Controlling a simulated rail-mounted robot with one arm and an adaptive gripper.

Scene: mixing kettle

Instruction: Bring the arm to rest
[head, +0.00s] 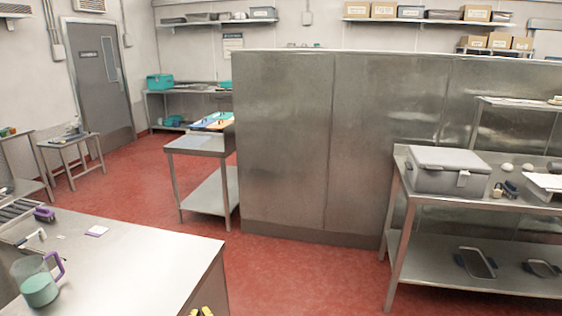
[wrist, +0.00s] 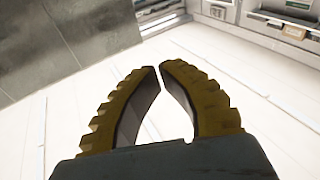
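My gripper (wrist: 157,70) shows in the wrist view as two ridged yellow and dark fingers. They lean toward each other, and a narrow gap stays between the tips. Nothing is held between them. In the head view only the yellow fingertips (head: 201,312) show at the bottom edge, by the front corner of the near steel table (head: 150,265). The rest of my arm is out of view there.
A clear jug (head: 38,284) with green contents and a purple handle stands on the near table, left of my gripper. A tall steel partition (head: 300,150) stands beyond. A grey box (head: 450,170) sits on the right bench. Red floor (head: 300,270) lies open between.

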